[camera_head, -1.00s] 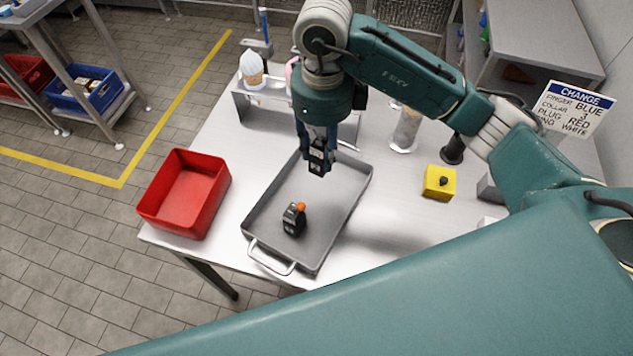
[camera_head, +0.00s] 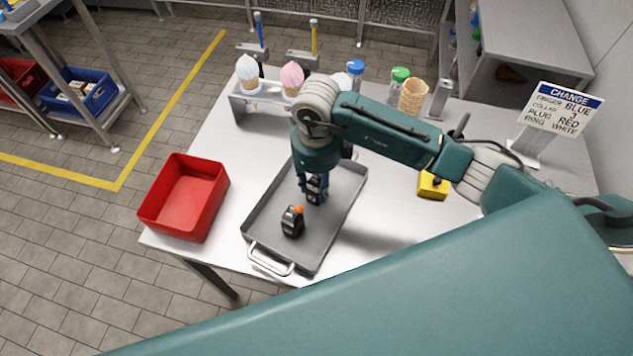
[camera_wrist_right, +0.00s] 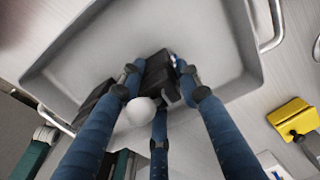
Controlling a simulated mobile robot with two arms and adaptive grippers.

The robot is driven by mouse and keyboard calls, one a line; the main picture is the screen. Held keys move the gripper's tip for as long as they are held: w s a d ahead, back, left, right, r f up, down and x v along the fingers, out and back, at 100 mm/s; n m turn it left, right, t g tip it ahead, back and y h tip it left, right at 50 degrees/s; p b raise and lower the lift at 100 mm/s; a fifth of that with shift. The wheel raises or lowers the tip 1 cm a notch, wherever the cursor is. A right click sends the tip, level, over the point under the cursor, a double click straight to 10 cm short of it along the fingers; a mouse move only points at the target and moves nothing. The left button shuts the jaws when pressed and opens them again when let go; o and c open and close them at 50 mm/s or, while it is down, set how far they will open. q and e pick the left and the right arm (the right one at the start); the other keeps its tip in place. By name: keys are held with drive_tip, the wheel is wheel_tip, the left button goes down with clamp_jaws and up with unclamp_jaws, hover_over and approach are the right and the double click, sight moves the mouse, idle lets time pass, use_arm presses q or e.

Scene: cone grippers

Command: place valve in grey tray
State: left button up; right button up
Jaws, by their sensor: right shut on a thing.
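My right gripper (camera_head: 313,188) has blue fingers and is over the far half of the grey tray (camera_head: 335,225). It is shut on a small black valve (camera_head: 317,194). In the right wrist view the fingers (camera_wrist_right: 158,85) close around this dark valve (camera_wrist_right: 157,70), and a round white part (camera_wrist_right: 138,110) shows beside it. I cannot tell whether the valve touches the tray floor. A second black piece with an orange knob (camera_head: 292,222) stands in the tray, nearer its front handle. My left gripper is not in view.
A red bin (camera_head: 185,200) stands just left of the tray. A yellow block (camera_head: 433,186) is to the right. A rack with cone-shaped pieces (camera_head: 291,80), jars and a sign (camera_head: 562,110) stand toward the back. The tray's right front part is bare.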

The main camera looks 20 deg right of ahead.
drive_tip(key=shift+f+b, duration=0.25)
drive_tip(key=shift+b, duration=0.05)
drive_tip(key=o, duration=1.2)
drive_tip(key=shift+r, duration=0.1)
drive_tip(key=shift+o, duration=0.2)
drive_tip(key=shift+r, duration=0.15)
drive_tip(key=shift+r, duration=0.2)
wheel_tip(320, 180, up, 11)
drive_tip(key=shift+w+f+b, duration=0.1)
drive_tip(key=shift+b, duration=1)
drive_tip(key=shift+r, duration=0.45)
